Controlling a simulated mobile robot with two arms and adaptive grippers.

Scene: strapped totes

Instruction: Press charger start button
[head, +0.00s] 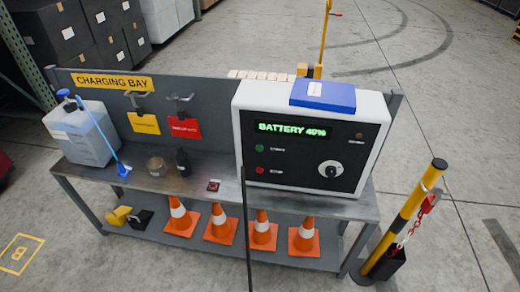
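The charger (308,185) is a white box with a black front panel, standing on the right part of the grey bench. Its green display (291,128) reads "BATTERY 40%". A green button (259,148) sits at the panel's left, with a small label beside it that seems to read START. A red button (260,170) sits below it, labelled STOP. A round knob (330,169) is at the panel's right, below a small dim lamp (359,135). Neither of my grippers shows in the head view.
A blue item (323,94) lies on the charger. A jug (83,133), brush (119,163), bowl (156,167) and dark bottle (182,163) stand on the bench (222,194). Several cones (221,226) stand below. A yellow-black post (405,220) with chain stands right. A thin dark upright line crosses the bench front.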

